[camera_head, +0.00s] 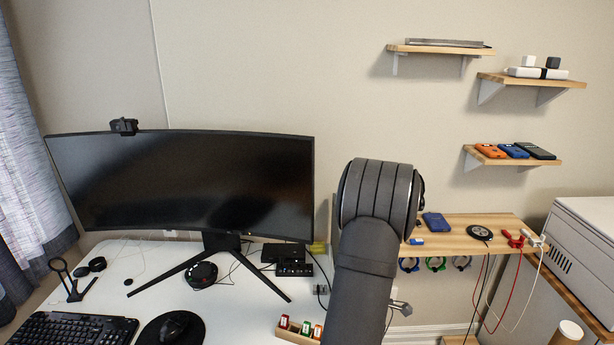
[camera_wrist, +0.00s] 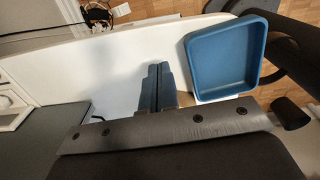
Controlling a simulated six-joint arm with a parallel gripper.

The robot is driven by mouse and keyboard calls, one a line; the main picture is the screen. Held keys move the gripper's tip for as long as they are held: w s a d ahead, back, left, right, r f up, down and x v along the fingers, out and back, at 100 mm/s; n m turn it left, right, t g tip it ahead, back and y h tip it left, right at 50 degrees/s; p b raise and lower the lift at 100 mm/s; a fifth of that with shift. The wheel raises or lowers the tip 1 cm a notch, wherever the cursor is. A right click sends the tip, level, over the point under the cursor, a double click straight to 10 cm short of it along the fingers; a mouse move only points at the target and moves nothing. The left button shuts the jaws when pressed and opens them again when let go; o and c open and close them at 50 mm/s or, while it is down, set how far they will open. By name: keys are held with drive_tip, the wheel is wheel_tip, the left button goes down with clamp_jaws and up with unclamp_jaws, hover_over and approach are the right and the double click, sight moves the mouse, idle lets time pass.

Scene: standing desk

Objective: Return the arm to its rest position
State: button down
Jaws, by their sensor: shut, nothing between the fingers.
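My gripper (camera_wrist: 158,88) shows in the wrist view with its two dark fingers closed together and nothing between them. It is over the white desk top (camera_wrist: 100,65), left of a blue tray (camera_wrist: 187,62); the height above the desk is hard to tell. The tray looks empty and stands near the desk's edge. In the head view my dark arm rises through the middle right of the picture. The gripper itself cannot be made out there.
A wide monitor (camera_head: 180,182) stands on the desk, with a keyboard (camera_head: 70,328) and mouse (camera_head: 173,328) in front. A small wooden box (camera_head: 291,336) is close left of my arm. A wooden shelf (camera_head: 455,240) with cables is right of it. Small wall shelves (camera_head: 530,82) hang higher up.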

drive_tip(key=a, duration=0.2)
drive_tip(key=a+f, duration=0.1)
drive_tip(key=shift+s+a+f, duration=0.15)
drive_tip(key=shift+s+a, duration=0.05)
drive_tip(key=shift+a, duration=0.2)
drive_tip(key=shift+d, duration=0.25)
